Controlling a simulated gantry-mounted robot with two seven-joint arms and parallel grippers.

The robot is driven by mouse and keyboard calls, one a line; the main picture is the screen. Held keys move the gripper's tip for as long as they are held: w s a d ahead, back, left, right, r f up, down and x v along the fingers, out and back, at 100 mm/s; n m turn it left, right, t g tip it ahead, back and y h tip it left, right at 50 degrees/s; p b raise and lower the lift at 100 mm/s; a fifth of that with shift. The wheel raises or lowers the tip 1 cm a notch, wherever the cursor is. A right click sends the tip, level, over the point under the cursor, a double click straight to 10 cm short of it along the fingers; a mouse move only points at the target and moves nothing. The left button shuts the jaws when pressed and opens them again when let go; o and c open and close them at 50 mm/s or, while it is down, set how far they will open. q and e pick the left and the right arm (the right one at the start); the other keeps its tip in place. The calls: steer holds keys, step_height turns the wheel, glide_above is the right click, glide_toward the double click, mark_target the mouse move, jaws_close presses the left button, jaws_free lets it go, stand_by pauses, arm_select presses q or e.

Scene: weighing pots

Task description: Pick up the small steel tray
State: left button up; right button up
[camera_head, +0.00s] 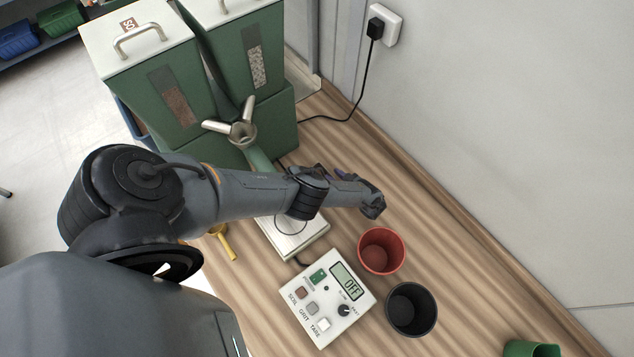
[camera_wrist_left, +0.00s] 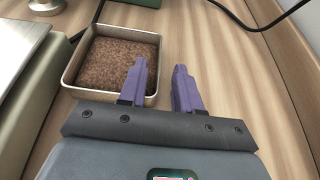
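The small steel tray (camera_wrist_left: 90,92) shows in the left wrist view, square and open-topped, with brown granular soil (camera_wrist_left: 115,60) in it. My left gripper (camera_wrist_left: 160,66) is open, its purple fingers apart. The left finger overlaps the tray's near right corner, and the right finger is over bare wood to the right. The tray's right wall lies between them; I cannot tell whether either finger touches it. In the head view the tray is hidden behind my left arm, and only bits of purple show behind the wrist. My right gripper is not in view.
Green dispensers (camera_head: 178,95) with a metal-armed knob stand at the back left. A scale platform (camera_head: 310,242), a control box reading OFF (camera_head: 327,305), a red pot (camera_head: 381,251) and a black pot (camera_head: 411,309) stand nearby. A green pot (camera_head: 531,349) is at the lower right. A cable runs to a wall plug.

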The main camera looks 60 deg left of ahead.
arm_select(q)
steer(key=shift+b+x, duration=0.45)
steer(key=shift+x, duration=1.8)
steer(key=shift+c, duration=0.5)
jaws_close()
